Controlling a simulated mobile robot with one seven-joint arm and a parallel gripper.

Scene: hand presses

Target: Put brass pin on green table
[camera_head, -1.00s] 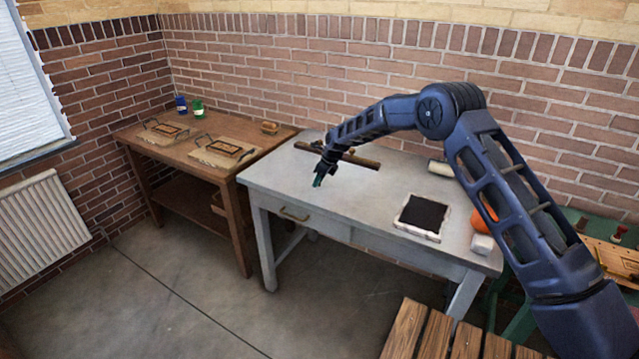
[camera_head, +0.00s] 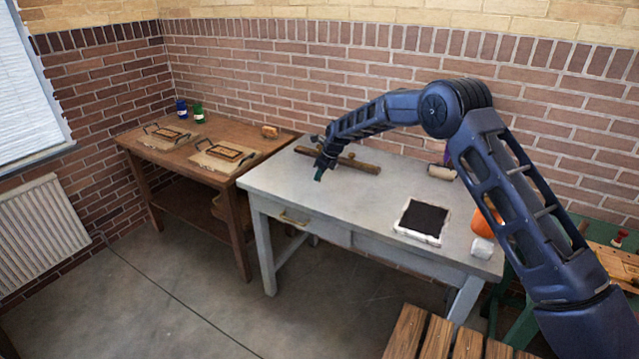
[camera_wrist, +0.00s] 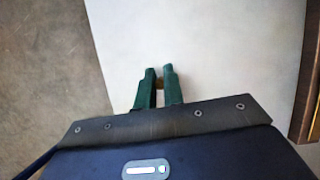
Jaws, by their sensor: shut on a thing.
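My gripper (camera_head: 319,175) is over the left part of the grey table (camera_head: 370,205), with its green fingers pointing down. In the wrist view my gripper (camera_wrist: 160,75) has its fingers nearly together on a small brass-coloured piece, the brass pin (camera_wrist: 159,86), of which only a little shows between them. The pin is too small to make out in the head view. The green table (camera_head: 585,222) is at the far right, partly hidden behind my arm.
A dark bar (camera_head: 345,160) lies behind my gripper. A black pad in a white frame (camera_head: 423,220), an orange object (camera_head: 488,212) and a white block (camera_head: 483,250) are farther right. A wooden bench (camera_head: 225,140) stands left. A slatted wooden top (camera_head: 440,335) is in front.

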